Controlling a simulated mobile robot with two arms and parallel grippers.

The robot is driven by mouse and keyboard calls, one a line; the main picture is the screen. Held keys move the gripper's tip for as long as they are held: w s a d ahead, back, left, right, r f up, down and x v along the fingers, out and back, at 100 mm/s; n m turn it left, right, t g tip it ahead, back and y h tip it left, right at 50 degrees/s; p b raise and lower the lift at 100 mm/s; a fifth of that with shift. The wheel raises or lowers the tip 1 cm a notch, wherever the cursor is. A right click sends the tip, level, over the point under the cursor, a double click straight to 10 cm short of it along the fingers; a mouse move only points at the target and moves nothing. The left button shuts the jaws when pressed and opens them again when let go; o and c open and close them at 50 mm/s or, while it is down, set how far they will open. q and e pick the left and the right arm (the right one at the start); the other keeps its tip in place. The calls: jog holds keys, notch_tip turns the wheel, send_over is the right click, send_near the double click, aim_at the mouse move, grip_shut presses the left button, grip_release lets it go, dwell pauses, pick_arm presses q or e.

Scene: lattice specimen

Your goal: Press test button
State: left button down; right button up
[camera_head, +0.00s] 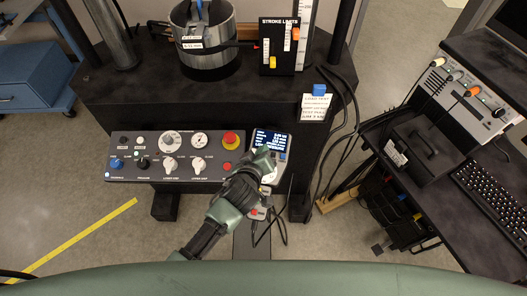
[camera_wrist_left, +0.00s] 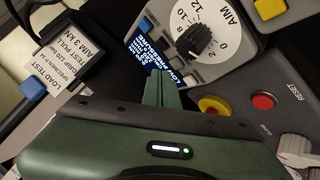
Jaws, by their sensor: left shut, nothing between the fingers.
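My left gripper (camera_head: 267,155) is shut and empty, over the grey instrument with a blue screen (camera_head: 268,138). In the left wrist view its closed green fingertips (camera_wrist_left: 161,90) overlap the lower part of the screen (camera_wrist_left: 150,55). The gap between fingertips and instrument cannot be judged. Beside the screen are a large dial (camera_wrist_left: 202,34) marked AIM and a row of grey and blue keys, including a blue key (camera_wrist_left: 147,24). No key there is readable as "test". The gripper hides part of the instrument in the head view. My right gripper is not in view.
A control panel (camera_head: 125,149) with knobs, gauges and a red emergency stop (camera_head: 230,138) lies left of the instrument. A LOAD TEST card (camera_head: 315,108) hangs to its upper right. Loose cables run down beside it. A red button (camera_wrist_left: 263,101) shows in the wrist view.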

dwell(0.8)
pick_arm(q)
jog(key=shift+w+f+b, duration=0.1)
jog(key=shift+f+b, duration=0.3)
jog(key=shift+f, duration=0.05)
jog(key=shift+f+b, duration=0.3)
jog(key=shift+f, duration=0.05)
dwell(0.6)
jog(key=shift+r, duration=0.1)
jog(key=shift+r+p, duration=0.7)
jog(key=shift+p, duration=0.1)
jog(key=r+p, duration=0.1)
jog(key=s+r+p, duration=0.1)
jog(key=r+p, duration=0.2)
jog(key=shift+s+r+p, duration=0.3)
jog(key=shift+r+p, duration=0.05)
jog(key=shift+r, duration=0.05)
